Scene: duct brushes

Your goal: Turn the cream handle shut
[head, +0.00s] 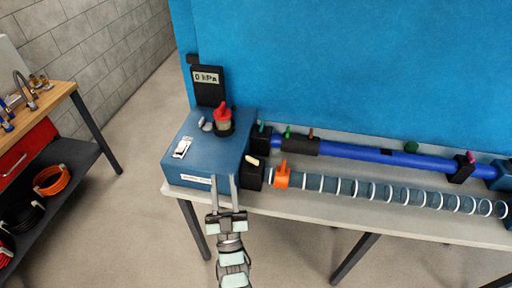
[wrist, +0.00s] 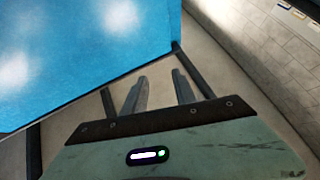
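The cream handle (head: 252,161) is a small pale lever on a black block (head: 253,177) at the right side of the blue box (head: 205,150). It is small in the head view, and I cannot tell its exact angle. My gripper (head: 224,178) is in front of the blue box, to the left of and a little below the handle in the picture, apart from it. Its two fingers are spread with nothing between them. The wrist view also shows the gripper (wrist: 160,82) open and empty, and the handle is not visible there.
An orange valve (head: 282,177) and a ribbed clear hose (head: 390,192) lie right of the handle. Behind runs a blue pipe (head: 360,153) with small coloured levers. A red knob (head: 222,118), white switch (head: 182,148) and 0 kPa display (head: 207,78) are on the box. A blue panel (head: 350,60) stands behind.

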